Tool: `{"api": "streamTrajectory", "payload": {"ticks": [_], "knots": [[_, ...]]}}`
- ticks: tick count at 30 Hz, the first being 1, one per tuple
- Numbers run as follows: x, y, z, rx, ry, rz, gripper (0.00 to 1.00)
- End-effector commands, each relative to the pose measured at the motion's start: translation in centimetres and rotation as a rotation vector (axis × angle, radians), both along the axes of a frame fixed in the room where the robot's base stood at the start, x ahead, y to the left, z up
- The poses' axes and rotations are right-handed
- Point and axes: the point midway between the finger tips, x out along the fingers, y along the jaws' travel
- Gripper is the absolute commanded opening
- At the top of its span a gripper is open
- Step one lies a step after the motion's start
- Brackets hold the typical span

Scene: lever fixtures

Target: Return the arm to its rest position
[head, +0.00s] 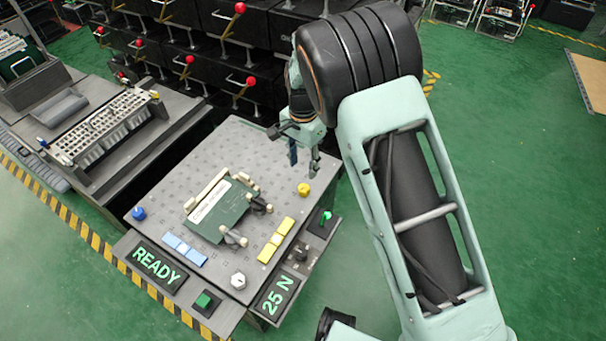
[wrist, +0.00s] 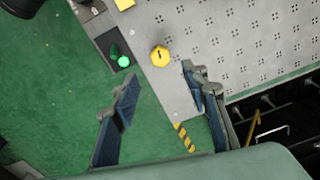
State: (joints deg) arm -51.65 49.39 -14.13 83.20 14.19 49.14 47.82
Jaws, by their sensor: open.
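My gripper (head: 303,160) hangs above the right back part of the grey fixture table (head: 250,150) in the head view, with its fingers pointing down. In the wrist view my gripper (wrist: 160,100) has its two dark blue fingers spread well apart, with nothing between them but the table edge and green floor below. My arm rises from the lower right of the head view and bends over at a large black joint. The gripper is apart from the table's yellow knob (head: 304,189), which also shows in the wrist view (wrist: 160,56).
A green board (head: 222,212) with small levers lies on the table. Racks with red-knobbed levers (head: 240,8) stand behind. Green floor (head: 530,180) is open at right.

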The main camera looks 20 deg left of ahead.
Motion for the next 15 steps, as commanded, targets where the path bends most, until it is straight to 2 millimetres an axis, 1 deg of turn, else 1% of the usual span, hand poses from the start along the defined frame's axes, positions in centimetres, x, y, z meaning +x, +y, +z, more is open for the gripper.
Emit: {"api": "streamTrajectory", "payload": {"ticks": [1,5,15], "knots": [[0.02,0.05,0.63,0.001,-0.001,0.000,0.41],[0.00,0.03,1.41,0.001,0.000,0.000,0.41],[-0.02,0.01,1.54,0.000,0.000,-0.001,0.41]]}}
